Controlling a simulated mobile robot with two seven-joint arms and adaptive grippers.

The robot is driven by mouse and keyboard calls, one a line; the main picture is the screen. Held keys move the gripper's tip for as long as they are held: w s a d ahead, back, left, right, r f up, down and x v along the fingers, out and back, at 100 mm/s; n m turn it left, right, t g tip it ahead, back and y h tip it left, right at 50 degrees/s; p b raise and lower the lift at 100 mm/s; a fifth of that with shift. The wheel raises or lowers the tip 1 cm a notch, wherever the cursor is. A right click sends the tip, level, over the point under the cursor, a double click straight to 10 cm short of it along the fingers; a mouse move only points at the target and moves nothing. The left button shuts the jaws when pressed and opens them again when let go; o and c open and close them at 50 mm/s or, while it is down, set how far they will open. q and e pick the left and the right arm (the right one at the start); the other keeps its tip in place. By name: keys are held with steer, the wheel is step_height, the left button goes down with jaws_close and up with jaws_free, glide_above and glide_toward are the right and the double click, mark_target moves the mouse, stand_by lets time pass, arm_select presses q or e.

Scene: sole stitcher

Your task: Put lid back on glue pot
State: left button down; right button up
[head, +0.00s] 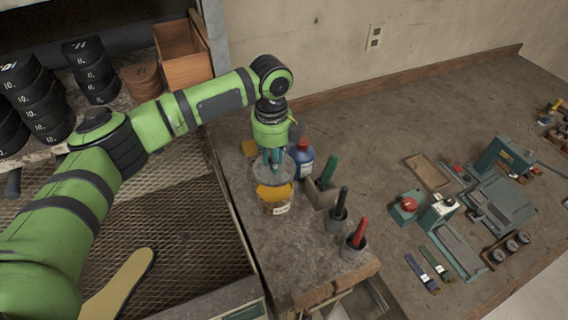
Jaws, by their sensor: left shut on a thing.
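The glue pot (276,206) stands on the bench near its left edge, with yellow-orange glue in its open mouth and a label on its front. The lid (264,169) is a grey, round, see-through disc. My left gripper (272,160) points down and is shut on the lid, holding it above and slightly behind the pot. The lid looks apart from the rim, with glue showing below it. The exact gap is hard to tell. My right gripper is not in view.
A blue bottle with a red cap (302,158) stands close behind the lid. Right of the pot are a holder with a green-handled tool (327,172), a black-handled tool (341,204) and a red-handled one (358,236). The bench middle (385,150) is clear.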

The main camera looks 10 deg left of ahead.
arm_select(q)
steer(key=shift+a+f+b, duration=0.1)
steer(key=shift+f+b, duration=0.15)
steer(key=shift+b, duration=0.05)
steer(key=shift+f+b, duration=0.5)
steer(key=shift+b, duration=0.15)
step_height(320, 180, down, 3)
steer(key=b, duration=0.3)
steer(key=shift+r, duration=0.1)
steer(key=shift+f, duration=1)
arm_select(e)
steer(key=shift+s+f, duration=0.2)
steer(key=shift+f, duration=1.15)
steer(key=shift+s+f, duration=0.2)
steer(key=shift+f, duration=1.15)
arm_select(q)
steer(key=shift+p, duration=0.6)
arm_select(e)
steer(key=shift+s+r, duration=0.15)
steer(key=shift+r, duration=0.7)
arm_select(q)
steer(key=shift+f+p, duration=0.1)
steer(key=shift+p, duration=0.7)
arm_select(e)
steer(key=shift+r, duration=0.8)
